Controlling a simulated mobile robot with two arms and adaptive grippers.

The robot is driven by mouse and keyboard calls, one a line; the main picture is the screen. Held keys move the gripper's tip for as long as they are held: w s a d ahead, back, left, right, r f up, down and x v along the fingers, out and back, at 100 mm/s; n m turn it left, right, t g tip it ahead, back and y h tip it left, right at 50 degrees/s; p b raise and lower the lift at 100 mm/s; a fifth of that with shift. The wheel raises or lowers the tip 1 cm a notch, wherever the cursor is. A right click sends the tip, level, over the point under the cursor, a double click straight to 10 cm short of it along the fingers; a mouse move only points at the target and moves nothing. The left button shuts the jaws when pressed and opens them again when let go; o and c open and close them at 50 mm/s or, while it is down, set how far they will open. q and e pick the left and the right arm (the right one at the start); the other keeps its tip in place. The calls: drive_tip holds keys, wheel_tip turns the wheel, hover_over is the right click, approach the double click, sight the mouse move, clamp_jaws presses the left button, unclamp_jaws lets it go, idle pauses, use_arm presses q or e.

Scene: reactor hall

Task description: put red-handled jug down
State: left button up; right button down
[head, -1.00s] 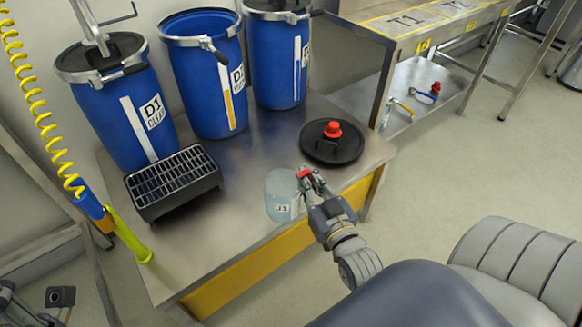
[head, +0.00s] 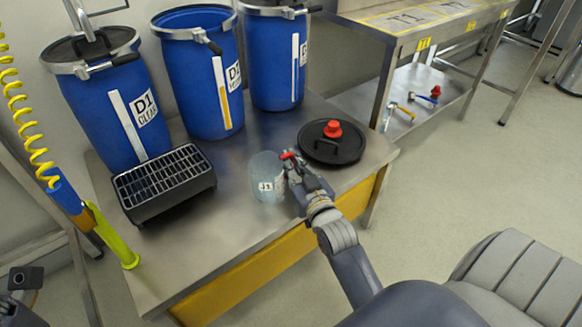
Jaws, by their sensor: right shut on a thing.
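The jug (head: 266,180) is a translucent pale-blue vessel with a J1 label and a red handle (head: 289,156) on its right side. My right gripper (head: 292,165) is shut on the red handle, reaching in from the lower right. The jug looks upright, over the front part of the steel table (head: 225,232). I cannot tell whether its base touches the tabletop. A dark part at the lower left edge (head: 22,280) seems to be of my left arm; its fingers cannot be made out.
A black lid with a red knob (head: 333,144) lies just right of the jug. A black grated box (head: 165,182) stands to its left. Blue drums (head: 203,80) line the back. A yellow-green nozzle (head: 112,238) hangs at the left. Bare tabletop lies around the jug.

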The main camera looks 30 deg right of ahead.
drive_tip(key=shift+f, duration=0.1)
drive_tip(key=c, duration=1.7)
unclamp_jaws()
